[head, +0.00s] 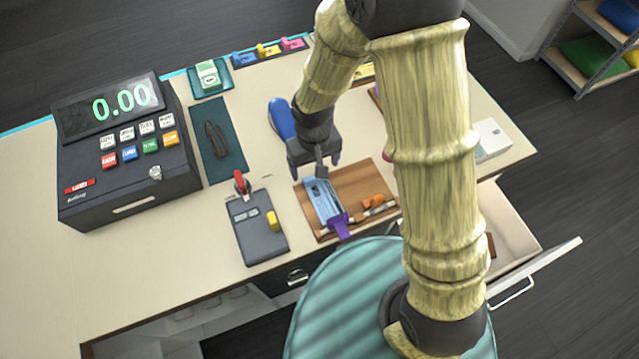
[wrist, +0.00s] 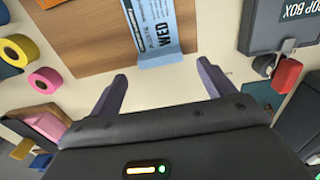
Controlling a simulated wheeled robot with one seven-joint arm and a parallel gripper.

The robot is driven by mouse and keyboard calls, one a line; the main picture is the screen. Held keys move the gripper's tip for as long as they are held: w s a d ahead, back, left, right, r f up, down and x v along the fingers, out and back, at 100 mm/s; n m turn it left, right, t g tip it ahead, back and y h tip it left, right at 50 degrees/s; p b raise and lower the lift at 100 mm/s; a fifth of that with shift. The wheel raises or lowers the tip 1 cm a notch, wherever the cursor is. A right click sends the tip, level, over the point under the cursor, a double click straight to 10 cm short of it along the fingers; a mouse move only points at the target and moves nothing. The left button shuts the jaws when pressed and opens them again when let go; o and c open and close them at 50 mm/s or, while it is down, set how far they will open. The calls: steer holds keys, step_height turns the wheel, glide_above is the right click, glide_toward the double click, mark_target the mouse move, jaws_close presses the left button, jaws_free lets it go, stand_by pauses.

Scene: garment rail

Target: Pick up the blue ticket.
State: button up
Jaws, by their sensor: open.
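The blue ticket (head: 322,200) lies on a wooden board (head: 309,212), its long side running from near my gripper toward the board's front edge. A purple piece (head: 341,225) sits at its front end. In the wrist view the ticket (wrist: 158,30) shows at the top with "WED" printed on it, and its near end overhangs the board's edge. My gripper (head: 315,172) is just behind the ticket's rear end. In the wrist view its purple fingers (wrist: 163,72) are spread wide with nothing between them, and the ticket's end lies just beyond the fingertips.
A grey drop box (head: 252,236) with a yellow piece stands left of the board, a red-topped item (head: 242,183) behind it. Orange pieces (head: 372,201) lie on the board, right of the ticket. A cash register (head: 120,150) fills the left. An open drawer (head: 512,235) juts out right.

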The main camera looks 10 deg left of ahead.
mark_target(324, 197)
steer(key=shift+a+f+p, duration=0.1)
steer(key=shift+f+p, duration=0.25)
steer(key=shift+f, duration=1.45)
steer(key=c, duration=1.1)
